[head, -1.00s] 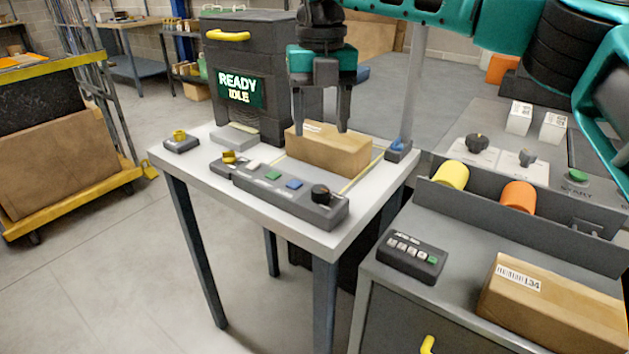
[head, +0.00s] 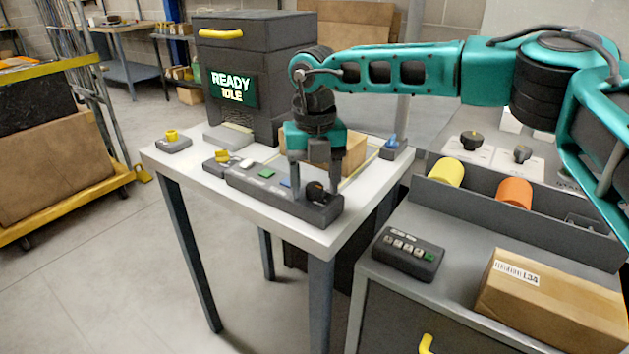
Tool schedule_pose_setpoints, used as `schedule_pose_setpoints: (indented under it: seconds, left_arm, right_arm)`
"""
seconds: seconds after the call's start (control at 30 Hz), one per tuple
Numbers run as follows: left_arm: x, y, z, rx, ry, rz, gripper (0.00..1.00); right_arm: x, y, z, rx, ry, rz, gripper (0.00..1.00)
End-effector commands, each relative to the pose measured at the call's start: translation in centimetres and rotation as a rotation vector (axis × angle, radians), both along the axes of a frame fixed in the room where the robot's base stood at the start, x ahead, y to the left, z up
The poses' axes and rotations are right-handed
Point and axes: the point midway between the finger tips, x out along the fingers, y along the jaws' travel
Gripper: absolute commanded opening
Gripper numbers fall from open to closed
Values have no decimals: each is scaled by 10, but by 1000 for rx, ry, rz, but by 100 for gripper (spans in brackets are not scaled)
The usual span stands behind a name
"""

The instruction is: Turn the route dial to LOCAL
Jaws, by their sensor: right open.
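A black dial (head: 316,189) sits at the right end of the dark control strip (head: 262,190) on the white table. Its markings are too small to read, so I cannot tell its setting. My right gripper (head: 313,194) points down over this end of the strip, open, with one finger on each side of the dial. I cannot tell whether the fingers touch it. Two more dark knobs, a left one (head: 470,141) and a right one (head: 522,154), stand on pale plates on the right-hand bench; their labels are unreadable. My left gripper is out of view.
A cardboard box (head: 350,152) stands behind my gripper, partly hidden. A dark machine (head: 262,55) reads READY IDLE. A yellow knob (head: 171,135) and a blue one (head: 392,140) stand on the table. A grey keypad (head: 408,254) and a labelled box (head: 555,290) lie on the nearer cabinet.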

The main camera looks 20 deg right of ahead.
Motion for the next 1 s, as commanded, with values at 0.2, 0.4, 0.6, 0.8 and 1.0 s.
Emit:
schedule_pose_setpoints:
  seconds: [0.2,0.4,0.6,0.8,1.0]
  left_arm:
    - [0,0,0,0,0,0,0]
    - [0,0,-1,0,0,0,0]
    - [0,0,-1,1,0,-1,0]
    - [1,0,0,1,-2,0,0]
    - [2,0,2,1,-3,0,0]
  right_arm:
    - [0,0,0,0,0,1,57]
    - [0,0,0,0,0,1,38]
    - [0,0,0,0,0,1,19]
    - [0,0,0,0,0,1,5]
    - [0,0,1,0,1,25,5]
